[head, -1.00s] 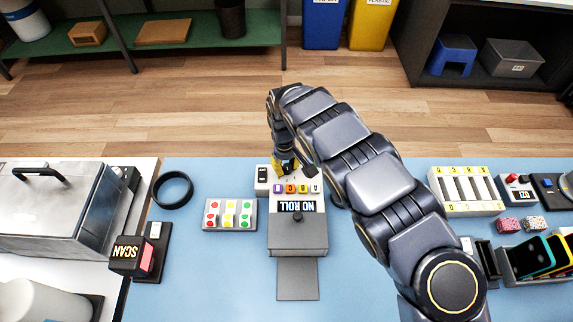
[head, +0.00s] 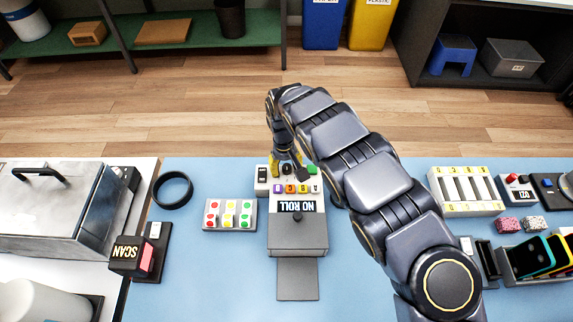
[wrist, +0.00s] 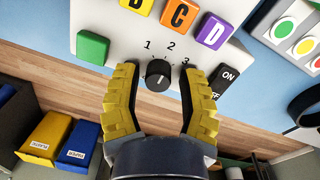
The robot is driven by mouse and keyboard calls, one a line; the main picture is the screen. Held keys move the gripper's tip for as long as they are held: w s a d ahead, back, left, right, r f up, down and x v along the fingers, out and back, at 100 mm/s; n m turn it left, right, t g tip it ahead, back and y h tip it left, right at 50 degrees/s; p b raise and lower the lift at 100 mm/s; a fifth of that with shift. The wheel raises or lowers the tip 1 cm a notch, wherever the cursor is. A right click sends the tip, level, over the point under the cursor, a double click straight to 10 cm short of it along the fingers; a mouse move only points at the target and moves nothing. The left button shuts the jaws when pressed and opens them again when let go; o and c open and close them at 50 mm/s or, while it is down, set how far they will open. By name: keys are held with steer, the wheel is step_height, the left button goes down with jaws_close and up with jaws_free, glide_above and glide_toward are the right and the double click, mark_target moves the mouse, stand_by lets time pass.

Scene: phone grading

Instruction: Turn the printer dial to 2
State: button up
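The printer (head: 298,235) stands on the blue table, its display reading "NO ROLL". Its black dial (wrist: 158,74) sits among the numbers 1, 2 and 3 on the panel in the wrist view. A pale line marks the dial; I cannot tell for sure which number it indicates. The dial also shows small in the head view (head: 287,169). My gripper (wrist: 159,72) is open, with one yellow-padded finger on each side of the dial. Gaps show between the fingers and the dial, and nothing is held.
Coloured letter buttons (wrist: 180,14) line the panel beside the dial. A green button (wrist: 92,46) and an ON/OFF switch (wrist: 226,81) lie close outside my fingers. A panel of coloured dots (head: 230,214) stands left of the printer in the head view.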

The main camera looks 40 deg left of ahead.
mark_target(284, 167)
steer(key=shift+r, duration=0.1)
step_height(284, 167, up, 12)
steer(key=shift+s+a, duration=0.15)
steer(key=shift+s, duration=0.1)
stand_by(0.4)
stand_by(0.4)
steer(key=w+d+r+m+h, duration=0.1)
steer(key=w+d+r+m, duration=0.3)
steer(key=d, duration=0.5)
steer(key=w+d+r+m+h, duration=0.1)
steer(key=w+d+r, duration=0.4)
steer(key=d, duration=0.4)
steer(key=s+d+r+m, duration=0.2)
steer(key=d+r, duration=0.1)
steer(key=d, duration=0.4)
steer(key=s+d+r+m, duration=0.2)
steer(key=d+r, duration=0.1)
steer(key=d, duration=0.5)
steer(key=s+d+m, duration=0.1)
steer(key=s+d, duration=0.2)
steer(key=s, duration=0.4)
steer(key=s+d+f+m+g+y, duration=0.1)
steer(key=s+d, duration=0.2)
steer(key=s, duration=0.4)
steer(key=s+d+m+g+y, duration=0.1)
steer(key=s+d, duration=0.3)
steer(key=s, duration=0.3)
steer(key=shift+s+f+m, duration=0.15)
steer(key=shift+s+m, duration=0.05)
steer(key=shift+m, duration=0.1)
